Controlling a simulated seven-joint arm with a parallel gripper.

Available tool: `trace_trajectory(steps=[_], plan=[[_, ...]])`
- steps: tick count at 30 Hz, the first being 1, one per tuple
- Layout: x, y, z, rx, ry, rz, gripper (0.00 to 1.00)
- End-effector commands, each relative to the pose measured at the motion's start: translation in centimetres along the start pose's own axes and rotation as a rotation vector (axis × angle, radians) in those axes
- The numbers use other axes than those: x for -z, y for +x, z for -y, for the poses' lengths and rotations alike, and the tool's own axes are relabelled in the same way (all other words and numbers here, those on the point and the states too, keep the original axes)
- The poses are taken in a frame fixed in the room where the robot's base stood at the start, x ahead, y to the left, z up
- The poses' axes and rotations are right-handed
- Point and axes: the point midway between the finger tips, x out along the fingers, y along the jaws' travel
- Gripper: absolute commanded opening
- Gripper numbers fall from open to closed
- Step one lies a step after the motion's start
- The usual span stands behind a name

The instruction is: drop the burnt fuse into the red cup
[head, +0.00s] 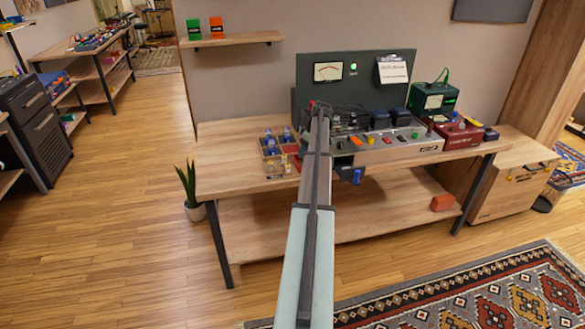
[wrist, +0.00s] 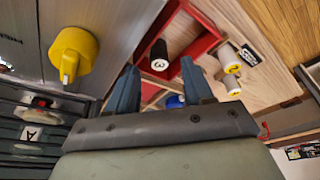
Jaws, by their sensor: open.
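My gripper (wrist: 158,65) is open in the wrist view, with its two blue fingers apart. A dark cylinder with a pale end marked with a numeral (wrist: 159,55) shows between and just beyond the fingertips, beside red walls (wrist: 188,52). I cannot tell whether it is the burnt fuse or whether the fingers touch it. Two pale cylinders with yellow-marked ends (wrist: 229,60) are to the right. In the head view my arm covers part of the bench, and blue finger-like parts (head: 352,174) show at its front edge. I cannot make out a red cup for certain.
A wooden tray with blue-topped items (head: 278,155) stands on the bench (head: 222,160), left of my arm. A grey control panel (head: 400,142) and a red box (head: 461,133) are to the right. A yellow knob (wrist: 73,52) is near the left finger. The bench's left end is clear.

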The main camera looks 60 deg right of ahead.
Motion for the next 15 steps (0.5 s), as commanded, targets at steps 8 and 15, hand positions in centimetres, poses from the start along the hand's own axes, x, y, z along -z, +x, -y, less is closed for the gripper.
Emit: trace_trajectory(steps=[8, 15], plan=[[0.0, -3.7, 0.0, -0.002, 0.000, -0.001, 0.51], [0.0, -8.5, 0.0, -0.002, 0.000, -0.001, 0.51]])
